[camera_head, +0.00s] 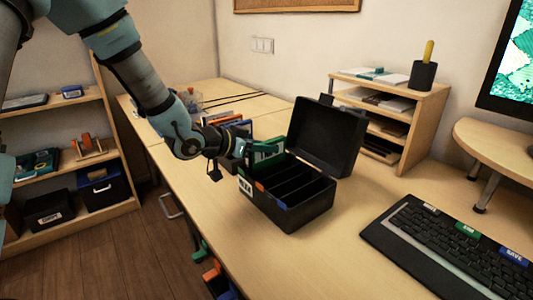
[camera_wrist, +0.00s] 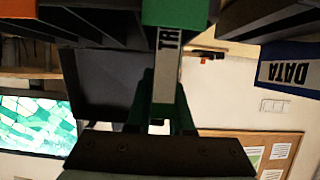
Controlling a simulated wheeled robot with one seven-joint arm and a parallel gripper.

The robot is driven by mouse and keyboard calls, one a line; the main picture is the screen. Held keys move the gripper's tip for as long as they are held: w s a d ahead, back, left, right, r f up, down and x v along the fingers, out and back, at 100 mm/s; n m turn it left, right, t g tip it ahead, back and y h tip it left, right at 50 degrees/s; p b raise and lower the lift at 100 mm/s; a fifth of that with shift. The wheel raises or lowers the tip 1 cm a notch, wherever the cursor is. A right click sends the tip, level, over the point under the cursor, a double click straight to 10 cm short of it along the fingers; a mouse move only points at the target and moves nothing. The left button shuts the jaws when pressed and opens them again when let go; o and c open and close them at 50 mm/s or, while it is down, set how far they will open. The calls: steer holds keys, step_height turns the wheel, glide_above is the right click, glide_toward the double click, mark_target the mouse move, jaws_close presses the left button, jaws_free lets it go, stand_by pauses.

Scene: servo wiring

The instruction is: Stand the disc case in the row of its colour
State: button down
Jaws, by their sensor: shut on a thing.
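My gripper (camera_head: 243,142) is at the left rear of an open black disc box (camera_head: 300,213). It is shut on a green disc case (camera_head: 266,152) with a pale label. In the wrist view the case (camera_wrist: 180,12) runs up from between the fingers (camera_wrist: 165,98). The case is over the rear-left end of the box; whether its lower edge is in a row is hidden. The box has several dark rows, with an orange tab (camera_head: 260,186) and a blue tab (camera_head: 283,206) on the near rows. Its lid (camera_head: 328,138) stands open on the right.
A keyboard (camera_head: 440,245) lies at the right front. A wooden paper shelf (camera_head: 425,130) stands behind the lid. More upright files (camera_head: 222,122) stand behind my gripper. A blue DATA binder (camera_wrist: 287,68) shows in the wrist view. The desk in front of the box is clear.

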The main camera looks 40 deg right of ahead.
steer(key=shift+f, duration=0.65)
steer(key=shift+f, duration=0.15)
steer(key=c, duration=0.8)
jaws_free()
